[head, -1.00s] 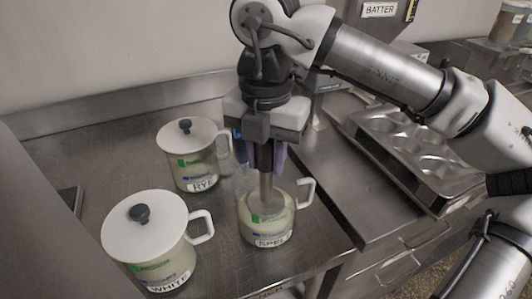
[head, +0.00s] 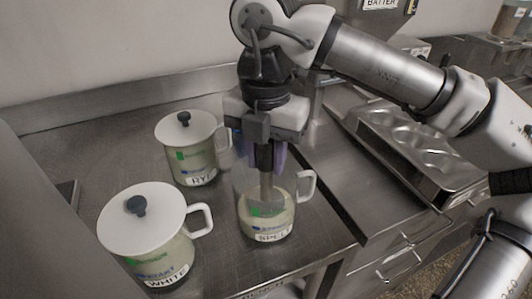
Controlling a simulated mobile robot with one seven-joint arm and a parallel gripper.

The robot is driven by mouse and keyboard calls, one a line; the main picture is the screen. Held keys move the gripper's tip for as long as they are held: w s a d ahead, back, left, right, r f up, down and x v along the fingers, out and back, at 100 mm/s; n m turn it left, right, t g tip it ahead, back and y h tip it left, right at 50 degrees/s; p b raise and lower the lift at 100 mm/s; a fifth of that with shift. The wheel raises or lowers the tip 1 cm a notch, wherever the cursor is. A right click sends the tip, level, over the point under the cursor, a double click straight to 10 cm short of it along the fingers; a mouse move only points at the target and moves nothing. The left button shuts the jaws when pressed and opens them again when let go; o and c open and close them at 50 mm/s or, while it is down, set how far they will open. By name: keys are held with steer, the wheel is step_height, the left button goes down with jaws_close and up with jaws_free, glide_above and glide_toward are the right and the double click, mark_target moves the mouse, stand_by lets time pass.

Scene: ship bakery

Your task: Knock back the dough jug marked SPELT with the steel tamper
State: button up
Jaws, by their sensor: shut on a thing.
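The jug marked SPELT (head: 267,228) stands upright on the steel counter in the head view, without a lid, with pale dough inside. My gripper (head: 264,150) is above it, shut on the dark handle of the steel tamper (head: 266,188). The tamper points straight down, and its lower end is inside the jug at about the dough's surface. I cannot tell how far it presses into the dough. The jug's white handle (head: 306,187) is on its right side.
The lidded RYE jug (head: 192,160) stands behind left and the lidded WHITE jug (head: 150,240) front left. A muffin tin (head: 412,150) lies on the right counter. A wall (head: 130,50) is behind. The counter's front edge is close to the SPELT jug.

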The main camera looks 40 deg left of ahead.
steer(key=shift+r+p, duration=3.85)
steer(key=shift+r, duration=1.65)
